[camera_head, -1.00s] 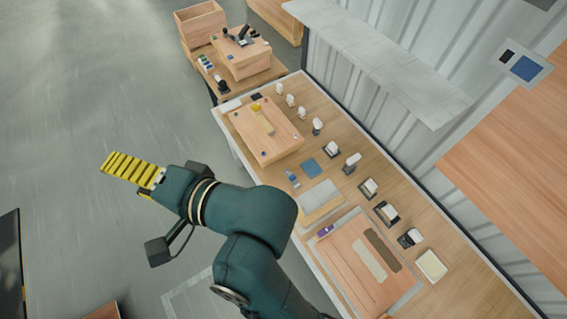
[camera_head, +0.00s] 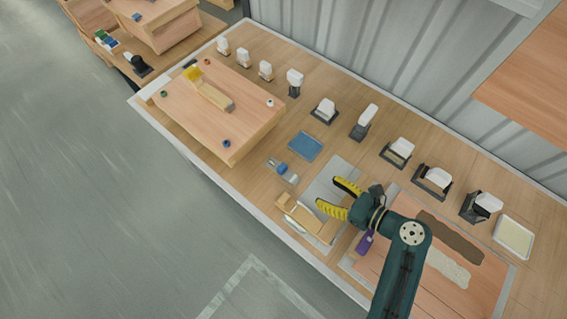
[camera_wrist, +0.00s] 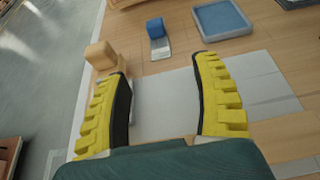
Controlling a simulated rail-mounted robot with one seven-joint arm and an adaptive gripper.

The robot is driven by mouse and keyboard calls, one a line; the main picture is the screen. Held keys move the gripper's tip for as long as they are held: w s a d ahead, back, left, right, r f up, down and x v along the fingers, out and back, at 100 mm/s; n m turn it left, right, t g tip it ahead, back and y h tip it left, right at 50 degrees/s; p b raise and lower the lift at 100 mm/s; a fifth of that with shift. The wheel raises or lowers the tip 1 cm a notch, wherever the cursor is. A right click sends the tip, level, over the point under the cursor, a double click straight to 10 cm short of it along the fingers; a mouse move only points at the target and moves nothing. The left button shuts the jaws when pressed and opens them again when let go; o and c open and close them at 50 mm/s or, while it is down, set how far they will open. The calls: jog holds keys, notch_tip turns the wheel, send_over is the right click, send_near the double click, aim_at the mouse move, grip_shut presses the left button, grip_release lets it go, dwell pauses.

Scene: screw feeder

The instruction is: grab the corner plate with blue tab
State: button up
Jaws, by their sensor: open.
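The corner plate with blue tab (camera_head: 283,170) lies on the bench, a small light-grey metal piece with a blue block on it. It also shows at the top of the wrist view (camera_wrist: 156,38), beyond my fingertips. My gripper (camera_head: 329,192) has yellow ribbed fingers spread open and empty, above the grey mat. In the wrist view the gap between my fingers (camera_wrist: 162,70) faces the plate, with clear distance between them.
A wooden block fixture (camera_head: 307,217) stands close left of my gripper, also in the wrist view (camera_wrist: 101,56). A blue tray (camera_head: 305,146) lies just beyond the plate. A large wooden board (camera_head: 214,108) stands at the left; several white-topped holders line the back.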

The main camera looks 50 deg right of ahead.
jog(key=b, duration=0.4)
send_near(285, 170)
jog(key=x, duration=0.4)
jog(key=shift+w+d+f, duration=0.2)
jog(key=shift+d+f, duration=0.15)
jog(key=b+x, duration=0.1)
jog(key=x, duration=0.1)
jog(key=b+x, duration=0.1)
jog(key=x, duration=0.1)
jog(key=b+x, duration=0.1)
jog(key=x, duration=0.1)
jog(key=shift+w+a+r, duration=0.1)
jog(key=shift+a+r, duration=0.25)
grip_shut()
